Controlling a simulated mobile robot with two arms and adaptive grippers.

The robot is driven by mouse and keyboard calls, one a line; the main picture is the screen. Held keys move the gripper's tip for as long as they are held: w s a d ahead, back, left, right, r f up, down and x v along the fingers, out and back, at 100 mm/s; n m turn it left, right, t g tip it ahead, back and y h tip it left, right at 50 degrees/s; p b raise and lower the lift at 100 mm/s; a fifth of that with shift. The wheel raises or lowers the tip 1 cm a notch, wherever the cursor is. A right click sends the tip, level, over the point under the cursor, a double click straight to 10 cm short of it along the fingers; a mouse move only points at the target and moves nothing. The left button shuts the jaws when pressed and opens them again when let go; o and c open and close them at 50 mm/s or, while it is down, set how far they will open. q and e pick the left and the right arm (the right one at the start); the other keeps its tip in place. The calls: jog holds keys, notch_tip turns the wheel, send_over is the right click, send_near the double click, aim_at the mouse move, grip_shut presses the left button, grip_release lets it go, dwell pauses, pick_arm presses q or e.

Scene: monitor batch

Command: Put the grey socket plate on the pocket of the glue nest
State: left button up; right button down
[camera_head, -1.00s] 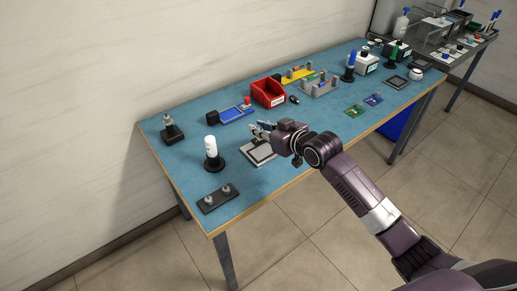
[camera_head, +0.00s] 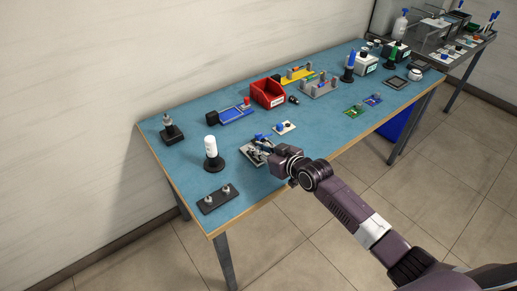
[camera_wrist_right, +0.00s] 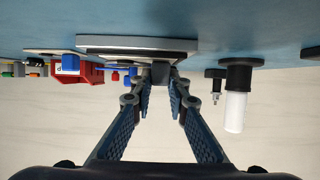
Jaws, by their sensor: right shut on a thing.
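The glue nest (camera_head: 246,157) is a flat, light-framed square with a dark pocket, near the front left of the blue table. My right gripper (camera_head: 262,145) is low over it, its fingers covering part of the pocket. In the right wrist view, which is upside down, the fingers (camera_wrist_right: 160,82) are shut on a small grey piece (camera_wrist_right: 160,73), which I take for the grey socket plate. It is at the nest's pale slab (camera_wrist_right: 120,41); I cannot tell whether it touches or is seated. Most of the plate is hidden. My left gripper is not in view.
A white bottle on a black base (camera_head: 211,147) stands close left of the nest. A dark strip with two knobs (camera_head: 217,198) lies in front. A pale plate with a blue knob (camera_head: 285,127) lies behind right. A red bin (camera_head: 268,93) is farther back.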

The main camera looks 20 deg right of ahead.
jog(key=c, duration=1.9)
grip_release()
jog(key=shift+f, duration=0.1)
jog(key=shift+r, duration=0.25)
jog(key=v, duration=1.2)
jog(key=shift+p, duration=0.3)
